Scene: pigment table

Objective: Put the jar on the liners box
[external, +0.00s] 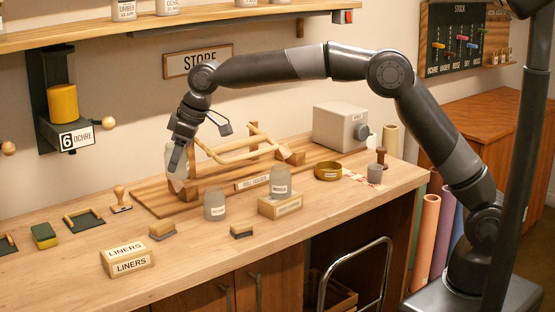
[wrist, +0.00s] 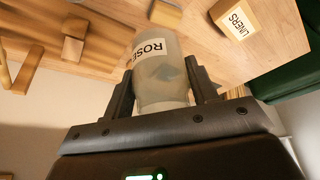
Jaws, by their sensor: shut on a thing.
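My gripper (external: 177,158) is shut on a translucent grey jar (external: 169,152), which it holds above the left end of the wooden rack. In the wrist view the jar (wrist: 160,85), labelled ROSE, sits between the two fingers (wrist: 163,92). The liners box (external: 127,259), pale wood with LINERS on its top and front, rests near the table's front edge, below and left of my gripper. It also shows at the upper right of the wrist view (wrist: 236,22). Its top is bare and the jar is apart from it.
One grey jar (external: 214,205) stands on the table; another (external: 280,181) stands on a wooden box (external: 280,206). A wooden rack (external: 240,148) lies behind them. Small blocks (external: 162,230) (external: 242,231) are right of the liners box. A pigment dispenser (external: 64,104) hangs at left.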

